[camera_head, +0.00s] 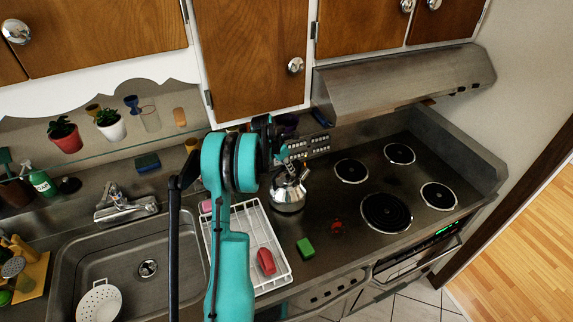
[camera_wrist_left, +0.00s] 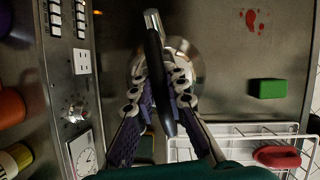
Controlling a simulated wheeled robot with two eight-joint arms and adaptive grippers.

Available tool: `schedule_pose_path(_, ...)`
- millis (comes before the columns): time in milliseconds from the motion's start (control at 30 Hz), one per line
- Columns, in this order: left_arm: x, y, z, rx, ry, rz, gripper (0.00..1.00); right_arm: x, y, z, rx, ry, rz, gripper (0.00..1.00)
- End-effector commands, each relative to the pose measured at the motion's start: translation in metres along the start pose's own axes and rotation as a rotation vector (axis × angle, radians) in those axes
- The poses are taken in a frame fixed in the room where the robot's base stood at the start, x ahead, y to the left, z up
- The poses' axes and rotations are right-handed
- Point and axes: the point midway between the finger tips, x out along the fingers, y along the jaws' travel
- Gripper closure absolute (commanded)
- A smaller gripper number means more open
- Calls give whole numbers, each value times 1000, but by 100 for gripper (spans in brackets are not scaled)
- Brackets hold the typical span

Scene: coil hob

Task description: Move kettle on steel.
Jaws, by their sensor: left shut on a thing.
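The shiny steel kettle (camera_head: 287,197) is on or just above the steel counter, between the white dish rack and the coil hob; I cannot tell whether its base touches the steel. In the left wrist view its rounded body (camera_wrist_left: 188,50) lies behind the dark handle (camera_wrist_left: 159,75). My left gripper (camera_head: 288,163) reaches the kettle from above. In the left wrist view its two fingers (camera_wrist_left: 160,92) are closed in on both sides of the handle and grip it. The fingers hide part of the body. My right gripper is in neither view.
The dish rack (camera_head: 209,240) holds a red item (camera_head: 265,261). A green block (camera_head: 305,248) and a red stain (camera_head: 337,226) lie on the steel in front of the kettle. Several coil burners (camera_head: 386,212) are to the right. The range hood (camera_head: 400,83) and cabinets overhang the back.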

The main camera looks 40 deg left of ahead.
Motion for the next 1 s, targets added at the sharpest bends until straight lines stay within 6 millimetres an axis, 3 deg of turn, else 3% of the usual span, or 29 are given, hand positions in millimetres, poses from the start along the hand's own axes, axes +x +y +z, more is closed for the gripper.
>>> schedule_pose_path(100, 9, -1, 0, -2, -1, 1, 100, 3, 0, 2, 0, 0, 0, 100)
schedule_pose_path(500, 12, -1, -1, -3, -2, 1, 100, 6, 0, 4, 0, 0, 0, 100)
schedule_pose_path(533, 12, -1, -2, -3, 0, 1, 82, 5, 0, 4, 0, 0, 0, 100)
schedule_pose_path(600, 12, -1, -2, -3, 0, 1, 66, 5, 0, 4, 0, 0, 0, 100)
schedule_pose_path(1000, 9, -1, 0, -3, 0, 1, 66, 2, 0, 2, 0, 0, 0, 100)
